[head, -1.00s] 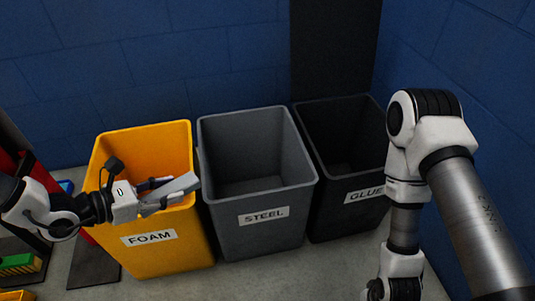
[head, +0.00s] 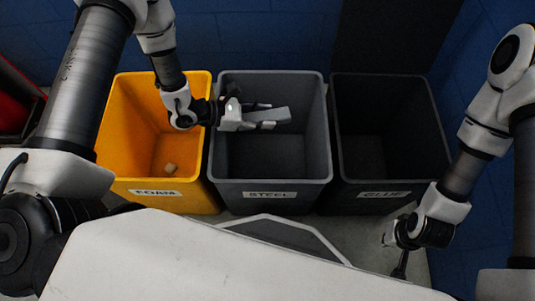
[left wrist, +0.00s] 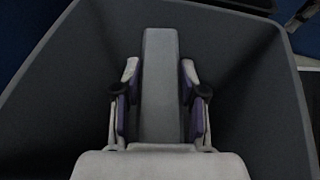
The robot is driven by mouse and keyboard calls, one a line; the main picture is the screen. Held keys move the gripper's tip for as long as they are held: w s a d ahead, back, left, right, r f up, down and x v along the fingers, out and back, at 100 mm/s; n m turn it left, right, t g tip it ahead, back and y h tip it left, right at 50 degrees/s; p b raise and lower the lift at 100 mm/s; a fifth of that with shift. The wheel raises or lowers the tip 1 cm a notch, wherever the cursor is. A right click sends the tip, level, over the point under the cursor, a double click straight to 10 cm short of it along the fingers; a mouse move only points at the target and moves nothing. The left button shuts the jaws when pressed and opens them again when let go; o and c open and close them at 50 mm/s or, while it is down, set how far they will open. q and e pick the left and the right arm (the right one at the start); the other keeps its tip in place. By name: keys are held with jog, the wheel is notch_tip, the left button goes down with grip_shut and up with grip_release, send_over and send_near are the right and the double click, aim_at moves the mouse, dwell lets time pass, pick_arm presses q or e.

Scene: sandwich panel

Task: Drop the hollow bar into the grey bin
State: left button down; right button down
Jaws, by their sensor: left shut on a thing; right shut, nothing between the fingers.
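The hollow bar (head: 280,115) is a light grey, straight piece; no opening in its end can be made out. My left gripper (head: 262,116) is shut on it and holds it level over the mouth of the grey bin (head: 270,185), which is labelled STEEL. In the left wrist view the bar (left wrist: 160,75) lies between the two fingers, pointing away over the grey bin's dark inside (left wrist: 80,70). My right gripper (head: 401,262) is shut and empty, low at the right, in front of the black bin.
The yellow bin (head: 150,95), labelled FOAM, stands against the left of the grey bin, with a small tan block (head: 170,168) inside. The black bin (head: 430,100), labelled GLUE, stands on the right. A blue wall (head: 285,35) is behind.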

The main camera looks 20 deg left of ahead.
pick_arm(q)
jog(key=c, duration=0.6)
grip_release()
jog(key=shift+a, duration=0.1)
jog(key=shift+v, duration=5.95)
jog(key=shift+f, duration=0.1)
